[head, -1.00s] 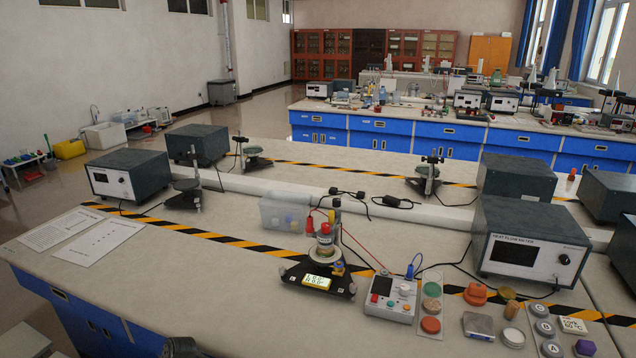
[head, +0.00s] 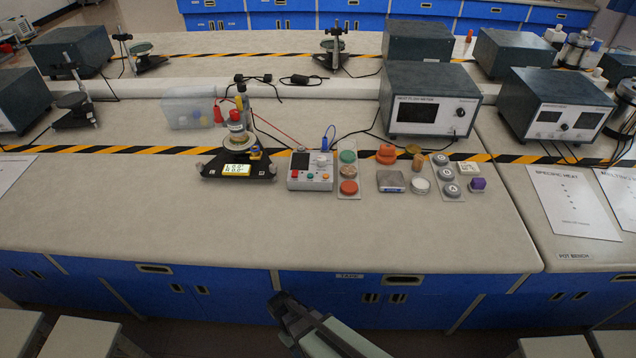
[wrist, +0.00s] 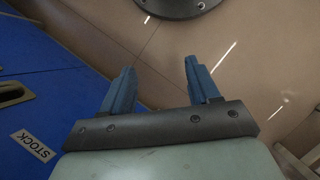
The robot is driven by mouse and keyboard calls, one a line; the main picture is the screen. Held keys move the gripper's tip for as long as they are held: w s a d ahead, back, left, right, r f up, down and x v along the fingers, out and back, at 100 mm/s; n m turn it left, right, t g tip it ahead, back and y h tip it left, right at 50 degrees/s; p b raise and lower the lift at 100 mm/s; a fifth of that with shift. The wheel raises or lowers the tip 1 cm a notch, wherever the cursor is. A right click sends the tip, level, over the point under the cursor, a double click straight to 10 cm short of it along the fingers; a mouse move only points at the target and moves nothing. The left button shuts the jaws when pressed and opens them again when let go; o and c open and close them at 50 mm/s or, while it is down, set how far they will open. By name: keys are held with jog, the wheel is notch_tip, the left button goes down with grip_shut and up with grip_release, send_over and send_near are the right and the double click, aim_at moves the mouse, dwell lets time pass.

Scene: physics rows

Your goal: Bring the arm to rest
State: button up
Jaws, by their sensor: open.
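My gripper (head: 280,303) shows at the bottom middle of the head view, in front of the bench's blue cabinet face and below the bench top's front edge. In the wrist view my gripper (wrist: 158,78) has its two blue fingers spread apart, with only floor between them. It is open and empty, touching nothing that I can see.
The bench top (head: 250,225) is clear along its front. An apparatus with a lit display (head: 236,169), a control box (head: 310,172) and several small samples stand farther back. The blue cabinet (wrist: 45,115) is left of the fingers. Stools (head: 70,335) stand at bottom left.

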jog(key=s+d+m+g+y, duration=0.1)
jog(key=s+d+m, duration=0.3)
jog(key=d, duration=0.7)
jog(key=s+d+f+m+g+y, duration=0.1)
jog(key=s+d+m, duration=0.4)
jog(key=d, duration=0.6)
jog(key=shift+s+d+f+g+y, duration=0.35)
jog(key=shift+g+y, duration=0.25)
jog(key=shift+y, duration=0.4)
